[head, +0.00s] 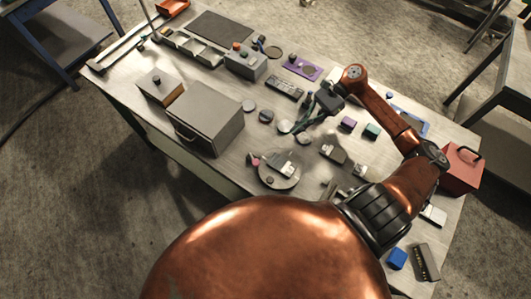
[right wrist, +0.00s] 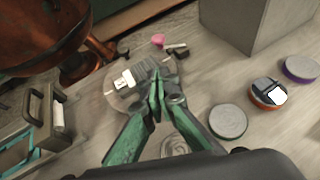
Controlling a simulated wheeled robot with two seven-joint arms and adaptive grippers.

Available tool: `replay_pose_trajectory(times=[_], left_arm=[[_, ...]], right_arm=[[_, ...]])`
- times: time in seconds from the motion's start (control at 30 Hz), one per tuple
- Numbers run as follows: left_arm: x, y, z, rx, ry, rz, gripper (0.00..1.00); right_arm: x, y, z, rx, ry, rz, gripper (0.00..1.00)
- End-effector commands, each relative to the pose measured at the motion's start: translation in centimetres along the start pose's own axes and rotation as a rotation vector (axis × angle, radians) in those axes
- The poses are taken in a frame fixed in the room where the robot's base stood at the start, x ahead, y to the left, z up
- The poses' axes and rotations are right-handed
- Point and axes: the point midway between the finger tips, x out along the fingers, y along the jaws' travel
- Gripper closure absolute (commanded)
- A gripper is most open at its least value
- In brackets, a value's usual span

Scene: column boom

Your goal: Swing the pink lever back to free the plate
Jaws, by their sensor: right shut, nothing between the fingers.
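The pink lever tip (head: 255,162) is at the left side of a round base (head: 284,183) near the table's front edge. It also shows as a pink knob in the right wrist view (right wrist: 158,40), beyond the fingertips. A small plate with a pale end (right wrist: 125,79) and dark body lies on the round base. Whether the lever presses on the plate is too small to tell. My right gripper (head: 298,129) is shut and empty, above and behind the round base, apart from the lever. Its green-lit fingers (right wrist: 156,98) hide part of the plate in the wrist view. My left gripper is out of view.
A grey box (head: 205,117) with a handle stands left of the round base. Several small round discs lie between them and behind, one a green-rimmed disc (right wrist: 228,121). A dark clamp-like block (head: 333,153) stands to the right. A red box (head: 462,168) is at the right edge.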

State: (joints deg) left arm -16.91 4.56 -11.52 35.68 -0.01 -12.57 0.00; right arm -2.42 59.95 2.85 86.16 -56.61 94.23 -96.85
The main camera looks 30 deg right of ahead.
Motion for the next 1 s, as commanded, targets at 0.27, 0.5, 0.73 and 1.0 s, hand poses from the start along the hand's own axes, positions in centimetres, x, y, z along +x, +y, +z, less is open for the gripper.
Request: replay_pose_trajectory(times=[0.27, 0.5, 0.73, 1.0], left_arm=[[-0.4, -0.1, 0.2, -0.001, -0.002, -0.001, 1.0], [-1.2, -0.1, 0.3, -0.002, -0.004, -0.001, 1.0], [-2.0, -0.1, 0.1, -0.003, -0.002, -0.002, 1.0], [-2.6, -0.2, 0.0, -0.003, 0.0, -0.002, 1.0]], right_arm=[[1.9, 0.0, 0.1, -0.002, -0.002, 0.002, 1.0], [6.6, 0.0, 0.2, -0.002, -0.004, 0.003, 1.0], [10.9, 0.0, 0.6, -0.003, -0.004, 0.002, 1.0], [13.6, -0.1, 1.2, -0.002, -0.002, 0.001, 1.0]])
